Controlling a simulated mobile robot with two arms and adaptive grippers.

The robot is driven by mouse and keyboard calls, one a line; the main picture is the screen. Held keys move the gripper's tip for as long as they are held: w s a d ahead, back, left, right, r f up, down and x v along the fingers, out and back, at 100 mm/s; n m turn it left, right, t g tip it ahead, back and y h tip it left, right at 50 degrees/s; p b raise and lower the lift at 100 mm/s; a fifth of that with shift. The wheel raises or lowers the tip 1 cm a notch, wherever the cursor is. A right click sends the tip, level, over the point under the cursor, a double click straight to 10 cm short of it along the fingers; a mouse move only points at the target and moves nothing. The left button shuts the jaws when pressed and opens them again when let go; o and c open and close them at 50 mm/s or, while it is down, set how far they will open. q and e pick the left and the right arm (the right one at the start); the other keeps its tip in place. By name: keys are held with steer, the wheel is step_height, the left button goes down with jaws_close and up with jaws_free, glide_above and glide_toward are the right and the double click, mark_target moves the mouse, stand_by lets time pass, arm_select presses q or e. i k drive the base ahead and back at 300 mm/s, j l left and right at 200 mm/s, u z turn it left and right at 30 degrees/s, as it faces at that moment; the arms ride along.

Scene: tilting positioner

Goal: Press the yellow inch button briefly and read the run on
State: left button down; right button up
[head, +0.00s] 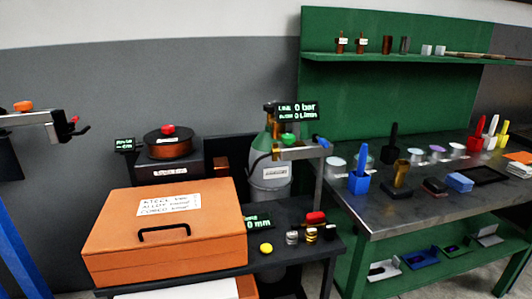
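A round yellow button (266,248) sits on the dark cart top (290,256), just right of the orange box. A small display with green characters (258,222) stands behind it and reads "0 mm"; its upper line is partly hidden by the box. A black wire spool (168,146) with copper-coloured windings and a red knob stands behind the box. Neither of my grippers shows in the head view, and nothing is touching the yellow button.
The orange box (110,240) with a black handle crowds the button's left side. A red part (316,217) and several small cylinders (292,237) stand to its right. A gas cylinder (270,180) rises behind. A workbench (430,205) holding tools is at right.

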mark_target(266, 248)
steer(key=k+j, duration=0.85)
steer(key=j+u, duration=0.05)
steer(key=j, duration=0.05)
